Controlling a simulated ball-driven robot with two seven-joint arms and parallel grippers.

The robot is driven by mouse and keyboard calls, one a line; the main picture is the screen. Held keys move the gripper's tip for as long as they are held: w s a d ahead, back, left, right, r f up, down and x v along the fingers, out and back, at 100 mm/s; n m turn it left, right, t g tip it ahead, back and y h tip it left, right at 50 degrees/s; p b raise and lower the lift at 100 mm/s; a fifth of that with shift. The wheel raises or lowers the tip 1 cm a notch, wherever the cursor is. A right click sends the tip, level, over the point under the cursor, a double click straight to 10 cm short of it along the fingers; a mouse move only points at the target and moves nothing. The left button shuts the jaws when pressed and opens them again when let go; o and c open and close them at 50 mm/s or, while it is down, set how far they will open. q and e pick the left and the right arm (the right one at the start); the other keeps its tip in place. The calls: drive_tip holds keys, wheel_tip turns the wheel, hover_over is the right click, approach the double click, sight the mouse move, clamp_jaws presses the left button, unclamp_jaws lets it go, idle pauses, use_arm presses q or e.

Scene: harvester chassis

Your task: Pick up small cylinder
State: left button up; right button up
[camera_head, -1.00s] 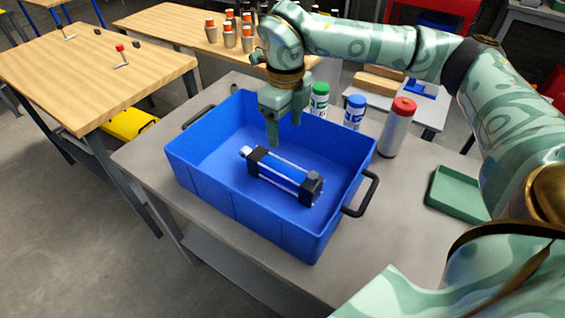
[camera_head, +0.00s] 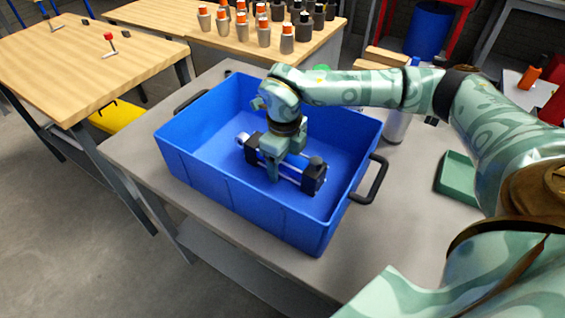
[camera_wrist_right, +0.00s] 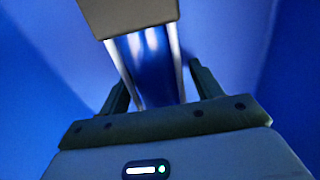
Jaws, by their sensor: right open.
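The small cylinder (camera_head: 313,177) has a blue barrel, silver rods and dark end blocks. It lies on the floor of the blue bin (camera_head: 215,190), slanting across it. My right gripper (camera_head: 283,172) is down inside the bin, pointing downward over the middle of the cylinder and hiding part of its barrel. In the right wrist view, the cylinder (camera_wrist_right: 152,65) runs between the two dark fingers of the right gripper (camera_wrist_right: 158,88), with one finger on each side. The fingers are open; I cannot tell whether either touches it. My left gripper is out of view.
The bin stands on a grey table (camera_head: 130,155) and has black handles (camera_head: 372,180) at its ends. A silver bottle (camera_head: 396,126) and a green tray (camera_head: 457,176) are to the right.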

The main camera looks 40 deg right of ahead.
drive_tip(key=shift+r, duration=0.15)
drive_tip(key=shift+c, duration=1.3)
clamp_jaws()
